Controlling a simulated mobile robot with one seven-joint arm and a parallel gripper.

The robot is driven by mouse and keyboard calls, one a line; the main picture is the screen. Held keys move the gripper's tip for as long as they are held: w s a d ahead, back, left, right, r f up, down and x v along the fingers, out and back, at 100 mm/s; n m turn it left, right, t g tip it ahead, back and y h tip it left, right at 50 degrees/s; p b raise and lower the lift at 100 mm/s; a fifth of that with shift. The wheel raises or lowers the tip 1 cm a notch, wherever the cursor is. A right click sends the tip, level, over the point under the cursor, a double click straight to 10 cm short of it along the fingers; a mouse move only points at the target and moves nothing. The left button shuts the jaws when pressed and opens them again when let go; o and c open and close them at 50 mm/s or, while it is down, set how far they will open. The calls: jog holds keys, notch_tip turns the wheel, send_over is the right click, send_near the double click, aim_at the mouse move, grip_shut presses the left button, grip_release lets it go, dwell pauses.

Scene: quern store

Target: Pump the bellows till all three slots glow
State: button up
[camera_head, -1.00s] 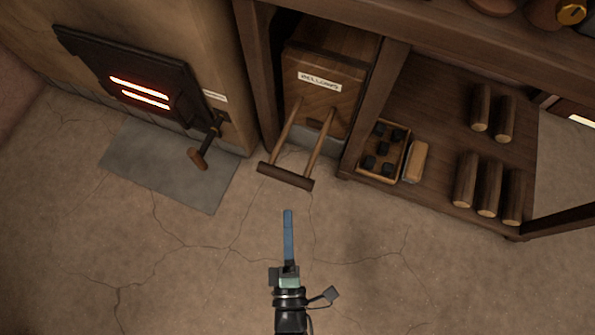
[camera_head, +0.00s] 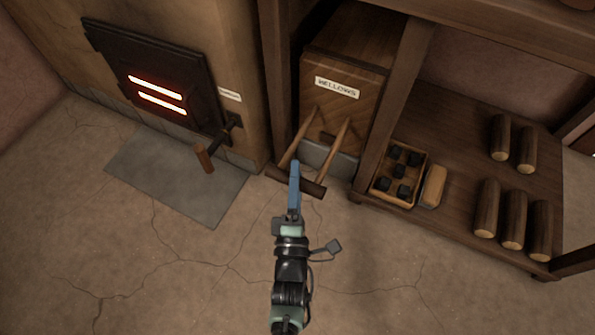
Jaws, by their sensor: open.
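The bellows (camera_head: 345,68) is a wooden box with a "BELLOWS" label, standing in a bay of the wooden frame. Two rods run from its front to a dark crossbar handle (camera_head: 314,190) low in front. The dark stove door (camera_head: 196,75) at the upper left shows two slots glowing orange-red, an upper one (camera_head: 156,87) and a lower one (camera_head: 162,104); no third glowing slot shows. My gripper (camera_head: 295,168), with blue fingers, is open. Its fingers overlap the crossbar in this view and hide part of it; I cannot tell whether they touch it.
A grey floor plate (camera_head: 170,180) lies before the stove, below a wooden-gripped door lever (camera_head: 204,158). Right of the bellows, a shelf holds a tray of black lumps (camera_head: 372,186), a pale block (camera_head: 433,186) and several logs (camera_head: 513,220). The floor in front is clear.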

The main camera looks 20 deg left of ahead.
jog(key=shift+b+x, duration=0.3)
jog(key=shift+x, duration=0.95)
grip_shut()
jog(key=shift+d, duration=0.1)
dwell(0.4)
